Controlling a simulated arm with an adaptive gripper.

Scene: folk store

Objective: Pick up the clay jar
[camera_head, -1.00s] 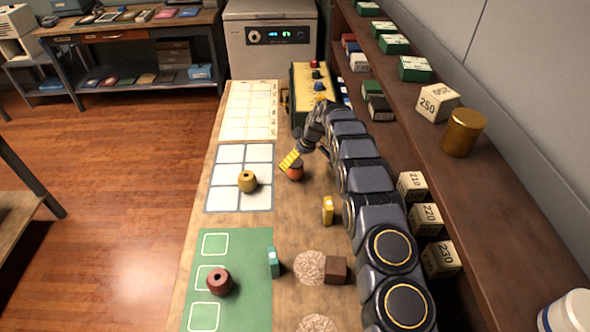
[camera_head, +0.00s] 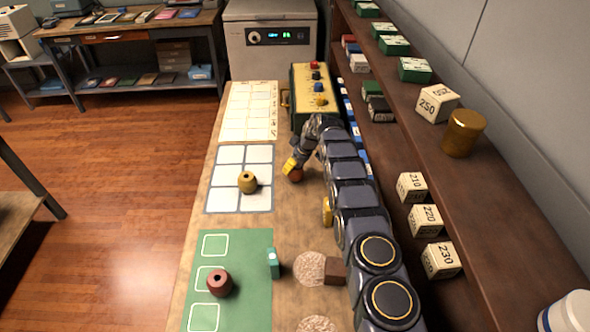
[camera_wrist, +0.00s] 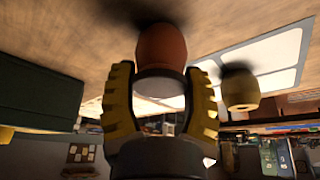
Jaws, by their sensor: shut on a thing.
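The clay jar (camera_head: 297,174), small and reddish-orange, stands on the wooden workbench just right of the white grid mat. My gripper (camera_head: 290,167) reaches down to it from above and partly hides it in the head view. In the wrist view the clay jar (camera_wrist: 161,47) is between the tips of the yellow-padded fingers, and my gripper (camera_wrist: 161,82) is shut on its near end. A dark shadow lies close against the jar's far end; I cannot tell any gap from the bench.
A yellow jar (camera_head: 247,182) stands on the grid mat (camera_head: 230,154). A dark red jar (camera_head: 219,282) stands on the green mat (camera_head: 250,245). A yellow-topped box with knobs (camera_head: 312,88) is behind my gripper. A shelf with labelled blocks (camera_head: 425,220) runs along the right.

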